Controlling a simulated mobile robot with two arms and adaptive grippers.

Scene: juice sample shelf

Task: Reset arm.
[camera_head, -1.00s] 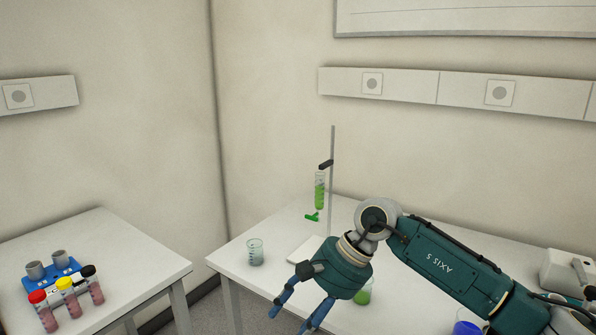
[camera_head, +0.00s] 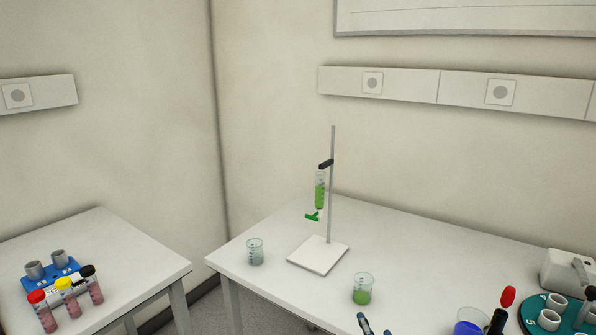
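My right gripper (camera_head: 376,328) shows only as two blue fingertips at the bottom edge of the head view. The tips are apart with nothing between them, in front of the right table (camera_head: 400,235). The rest of that arm is out of the picture. My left gripper is not in view.
A stand (camera_head: 318,255) holds a green-filled column (camera_head: 320,190). Near it are an empty-looking beaker (camera_head: 255,252) and a beaker of green liquid (camera_head: 362,290). At right are a blue-filled beaker (camera_head: 467,326), a red-topped dark object (camera_head: 507,298) and a teal holder (camera_head: 530,312). Capped tubes (camera_head: 67,296) stand on the left table (camera_head: 125,255).

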